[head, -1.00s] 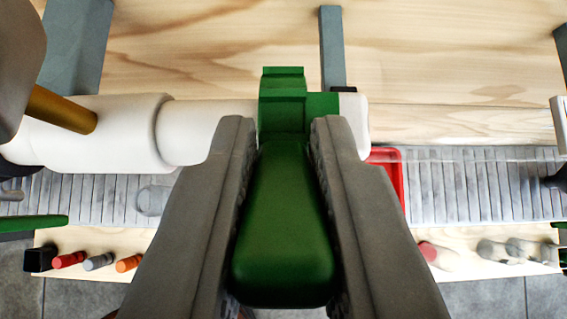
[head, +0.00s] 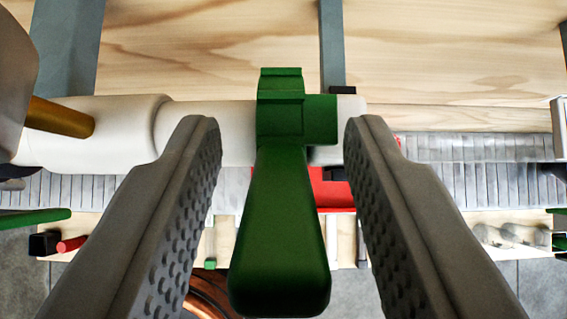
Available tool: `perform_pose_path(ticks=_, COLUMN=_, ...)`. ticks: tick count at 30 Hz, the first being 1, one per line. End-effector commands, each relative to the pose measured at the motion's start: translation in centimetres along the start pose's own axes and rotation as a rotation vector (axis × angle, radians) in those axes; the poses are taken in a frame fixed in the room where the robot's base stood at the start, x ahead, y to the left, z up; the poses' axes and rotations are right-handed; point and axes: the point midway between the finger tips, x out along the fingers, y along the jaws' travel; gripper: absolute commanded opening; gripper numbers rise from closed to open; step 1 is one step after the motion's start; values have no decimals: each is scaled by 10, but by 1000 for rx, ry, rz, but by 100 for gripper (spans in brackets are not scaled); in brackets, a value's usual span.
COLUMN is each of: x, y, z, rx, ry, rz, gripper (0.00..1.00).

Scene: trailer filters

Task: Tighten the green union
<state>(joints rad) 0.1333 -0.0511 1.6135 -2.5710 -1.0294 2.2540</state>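The green union (head: 281,115) sits on a white pipe (head: 215,130) that runs across the view. Its green handle (head: 278,240) hangs down toward me, widening at the near end. My gripper (head: 282,150) is open, with one grey padded finger on each side of the handle. A clear gap shows between the handle and each finger, so neither finger touches it. The right end of the pipe beside the union is partly hidden by the right finger.
A wooden panel (head: 210,50) with grey brackets stands behind the pipe. A red part (head: 330,190) lies below the union, partly hidden. A ribbed grey strip (head: 455,180) and a wooden ledge with small cylinders (head: 500,236) run below. A brown rod (head: 60,117) is at the left.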

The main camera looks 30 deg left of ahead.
Motion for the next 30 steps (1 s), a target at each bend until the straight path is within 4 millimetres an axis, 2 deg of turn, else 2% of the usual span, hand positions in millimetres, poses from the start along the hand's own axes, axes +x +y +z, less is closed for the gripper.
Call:
perform_pose_path(ticks=5, x=-2, y=0, z=0, rx=0, ry=0, rz=0, gripper=38)
perform_pose_path(ticks=11, x=-24, y=0, z=0, rx=0, ry=1, rz=1, gripper=38)
perform_pose_path(ticks=30, x=-147, y=0, z=0, rx=0, ry=1, rz=2, gripper=38)
